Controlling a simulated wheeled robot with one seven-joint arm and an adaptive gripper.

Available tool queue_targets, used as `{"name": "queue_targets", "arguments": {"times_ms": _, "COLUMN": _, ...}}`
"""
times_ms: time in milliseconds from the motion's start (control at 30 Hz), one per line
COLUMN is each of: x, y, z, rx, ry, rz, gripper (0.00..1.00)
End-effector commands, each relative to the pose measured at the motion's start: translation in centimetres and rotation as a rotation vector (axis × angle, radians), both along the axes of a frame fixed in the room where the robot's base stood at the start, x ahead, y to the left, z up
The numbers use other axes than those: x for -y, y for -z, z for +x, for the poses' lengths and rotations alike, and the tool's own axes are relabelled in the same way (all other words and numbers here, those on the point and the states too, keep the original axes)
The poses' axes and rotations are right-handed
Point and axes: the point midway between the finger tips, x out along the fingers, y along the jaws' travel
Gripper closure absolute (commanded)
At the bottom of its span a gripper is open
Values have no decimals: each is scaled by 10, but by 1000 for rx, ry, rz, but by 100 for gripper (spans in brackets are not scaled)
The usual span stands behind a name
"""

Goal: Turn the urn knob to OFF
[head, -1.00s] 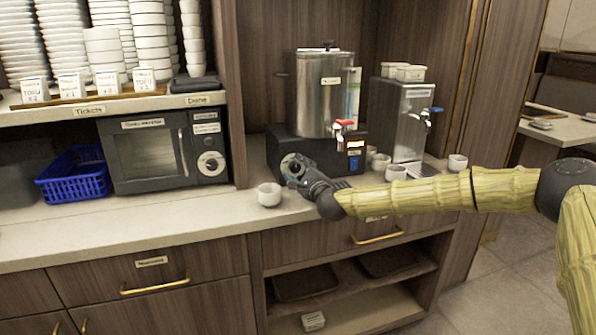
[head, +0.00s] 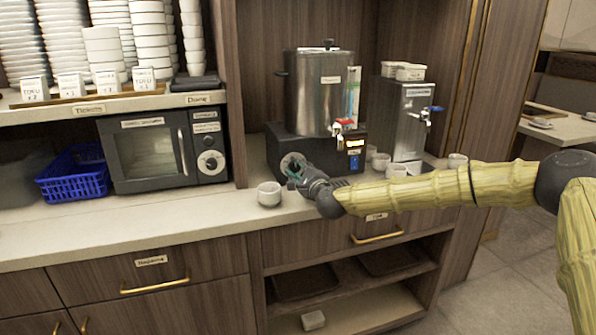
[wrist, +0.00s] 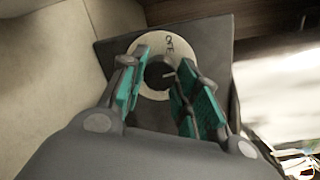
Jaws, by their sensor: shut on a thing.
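The urn (head: 318,92) is a steel cylinder on a dark base at the back of the counter, with a red-handled tap at its front. The urn knob (wrist: 160,73) is dark, on a pale round dial (wrist: 152,50) with partly readable lettering at its top. The dial also shows on the base front in the head view (head: 291,163). My gripper (wrist: 157,88) has its teal-padded fingers on either side of the knob, shut on it. The fingers hide parts of the dial. In the head view my gripper (head: 298,177) reaches the dial from the front right.
A white cup (head: 269,194) stands on the counter just left of my gripper. A steel dispenser (head: 400,120) with a blue tap and several small cups stand to the right. A microwave (head: 165,150) and blue basket (head: 74,177) are at left. The counter front left is clear.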

Motion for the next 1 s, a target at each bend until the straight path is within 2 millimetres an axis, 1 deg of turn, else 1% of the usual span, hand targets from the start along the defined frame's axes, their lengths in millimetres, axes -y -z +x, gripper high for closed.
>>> {"name": "queue_targets", "arguments": {"times_ms": 700, "x": -1, "y": -2, "z": 0, "rx": 198, "ry": -1, "rz": -605, "gripper": 92}}
{"name": "queue_targets", "arguments": {"times_ms": 1000, "x": -2, "y": -2, "z": 0, "rx": 261, "ry": 0, "rz": -802, "gripper": 93}}
